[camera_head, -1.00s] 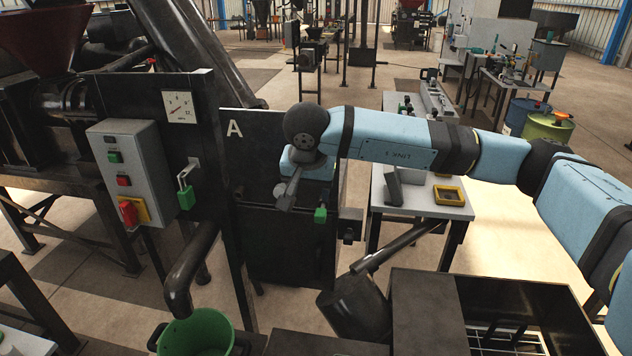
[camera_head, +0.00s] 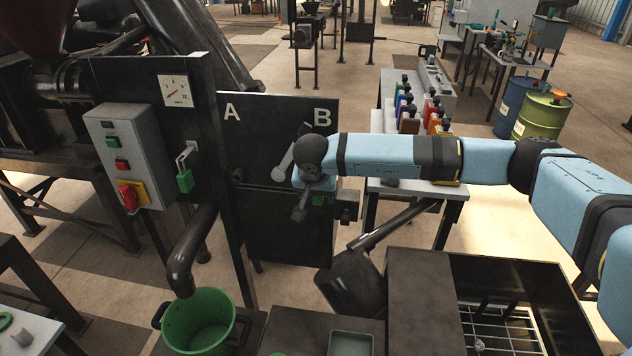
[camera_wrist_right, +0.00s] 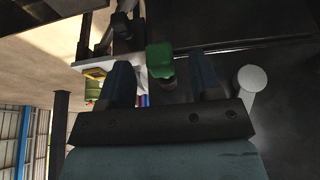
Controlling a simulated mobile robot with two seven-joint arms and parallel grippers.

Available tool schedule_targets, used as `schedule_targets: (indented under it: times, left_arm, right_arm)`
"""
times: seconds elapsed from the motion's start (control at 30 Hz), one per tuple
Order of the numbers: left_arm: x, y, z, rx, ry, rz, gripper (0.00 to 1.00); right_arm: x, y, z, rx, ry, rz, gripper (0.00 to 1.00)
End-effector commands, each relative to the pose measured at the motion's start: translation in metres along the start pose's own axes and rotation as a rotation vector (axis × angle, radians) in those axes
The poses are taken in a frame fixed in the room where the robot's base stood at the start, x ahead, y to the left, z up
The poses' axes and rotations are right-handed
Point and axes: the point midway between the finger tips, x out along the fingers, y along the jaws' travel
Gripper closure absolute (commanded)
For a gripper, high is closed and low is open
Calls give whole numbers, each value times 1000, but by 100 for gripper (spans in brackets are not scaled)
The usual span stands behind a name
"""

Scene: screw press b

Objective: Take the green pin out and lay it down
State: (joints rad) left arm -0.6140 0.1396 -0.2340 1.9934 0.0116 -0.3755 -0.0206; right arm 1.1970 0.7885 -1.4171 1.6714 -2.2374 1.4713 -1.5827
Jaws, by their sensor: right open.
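The green pin (camera_wrist_right: 160,58) shows in the right wrist view as a green block-shaped head at the dark panel. It lies between the two fingers of my right gripper (camera_wrist_right: 162,80), which is open, with a gap seen on either side of the head. In the head view my right gripper (camera_head: 301,208) is at the lower right of the dark panel (camera_head: 262,140) lettered A and B. There the pin is mostly hidden behind the gripper. My left gripper is not in view.
A grey lever (camera_head: 285,163) is close to my right gripper. A green padlock-like piece (camera_head: 185,181) hangs beside the grey switch box (camera_head: 131,160). Below are a green bucket (camera_head: 200,325) and a shallow grey tray (camera_head: 351,343). Several coloured bottles (camera_head: 407,122) stand behind my arm.

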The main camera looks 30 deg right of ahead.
Motion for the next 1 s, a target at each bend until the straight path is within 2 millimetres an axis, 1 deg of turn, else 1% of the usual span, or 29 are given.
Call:
schedule_targets:
  times: [0.13, 0.37, 0.4, 0.47, 0.5, 0.57, 0.6, 0.63, 0.67, 0.7, 0.77, 0.8, 1.0]
  left_arm:
    - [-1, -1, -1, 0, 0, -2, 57]
    - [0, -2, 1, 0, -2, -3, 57]
    - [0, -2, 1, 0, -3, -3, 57]
    - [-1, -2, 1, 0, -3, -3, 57]
    - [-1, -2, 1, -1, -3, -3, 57]
    - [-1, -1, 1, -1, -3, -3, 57]
    - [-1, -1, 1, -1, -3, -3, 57]
    - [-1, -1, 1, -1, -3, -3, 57]
    - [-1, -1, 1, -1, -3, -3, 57]
    - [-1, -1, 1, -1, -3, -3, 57]
    - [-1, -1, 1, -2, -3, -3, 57]
    - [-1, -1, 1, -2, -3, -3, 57]
    - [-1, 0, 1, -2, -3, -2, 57]
  right_arm:
    - [7, 0, 1, 0, -1, 1, 42]
    - [7, 0, 1, 0, -1, 0, 42]
    - [7, 0, 1, 0, -1, 0, 46]
    - [7, 0, 1, 0, -1, 0, 60]
    - [7, 0, 1, 0, -1, 0, 69]
    - [7, 0, 1, 0, -1, 0, 83]
    - [7, 0, 1, 0, -1, 0, 92]
    - [7, 0, 1, 0, -1, 0, 96]
    - [7, 0, 1, 0, -1, 0, 96]
    - [7, 0, 1, 0, -1, 0, 81]
    - [7, 0, 0, 0, -1, 0, 95]
    - [7, 0, 0, 0, 0, 0, 100]
    - [6, 0, 2, 0, 0, 0, 100]
